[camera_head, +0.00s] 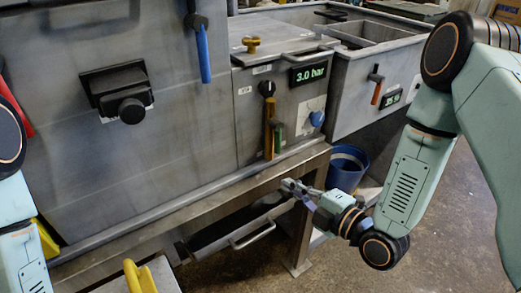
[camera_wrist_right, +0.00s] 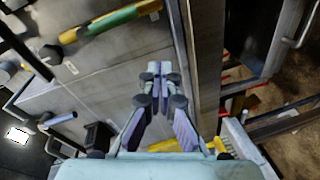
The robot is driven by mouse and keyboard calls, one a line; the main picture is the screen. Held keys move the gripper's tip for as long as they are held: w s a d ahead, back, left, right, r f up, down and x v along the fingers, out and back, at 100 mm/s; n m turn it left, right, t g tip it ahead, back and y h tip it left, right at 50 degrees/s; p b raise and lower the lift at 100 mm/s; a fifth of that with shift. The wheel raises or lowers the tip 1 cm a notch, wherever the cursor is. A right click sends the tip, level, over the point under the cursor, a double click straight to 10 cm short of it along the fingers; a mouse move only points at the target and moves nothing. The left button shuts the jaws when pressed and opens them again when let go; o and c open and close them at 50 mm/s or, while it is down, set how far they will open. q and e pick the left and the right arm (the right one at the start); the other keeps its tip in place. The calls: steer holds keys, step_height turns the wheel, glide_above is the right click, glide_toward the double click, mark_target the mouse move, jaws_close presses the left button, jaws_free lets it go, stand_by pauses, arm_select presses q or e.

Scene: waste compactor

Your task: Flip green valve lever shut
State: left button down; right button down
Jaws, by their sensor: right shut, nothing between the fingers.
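The green valve lever (camera_head: 277,138) hangs down beside a yellow pipe (camera_head: 268,132) on the grey panel with the 3.0 bar display (camera_head: 309,73). In the right wrist view the green lever (camera_wrist_right: 113,18) lies along the yellow pipe (camera_wrist_right: 80,33) at the top. My right gripper (camera_head: 288,186) is below and a little right of the lever, in front of the bench edge. In the wrist view its fingertips (camera_wrist_right: 160,70) are together and empty, apart from the lever. My left arm shows at the left edge, but its gripper is out of view.
The bench's metal edge (camera_head: 230,200) runs below the panel. A blue knob (camera_head: 317,118) is right of the lever. A blue-handled lever (camera_head: 203,52) hangs at upper left, and an orange-handled one (camera_head: 376,92) at right. A blue bucket (camera_head: 347,168) stands behind my right forearm.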

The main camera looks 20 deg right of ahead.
steer(key=shift+w+a+r+n+t+y, duration=0.1)
steer(key=shift+r+n+t+y, duration=0.2)
steer(key=shift+r+n, duration=0.65)
steer(key=shift+a+r+n+t+y, duration=0.1)
steer(key=shift+r+n+t+y, duration=0.3)
steer(key=shift+n, duration=0.85)
steer(key=shift+w+d, duration=0.1)
steer(key=shift+w, duration=0.05)
steer(key=b+x, duration=0.1)
steer(key=x, duration=0.9)
steer(key=shift+d+f+b, duration=0.1)
steer(key=shift+d+b, duration=0.1)
steer(key=shift+b, duration=0.1)
steer(key=shift+w+d, duration=0.15)
steer(key=shift+d, duration=0.7)
steer(key=shift+w+d, duration=0.15)
steer(key=shift+d, duration=0.7)
steer(key=shift+w+n, duration=0.15)
steer(key=shift+n, duration=0.15)
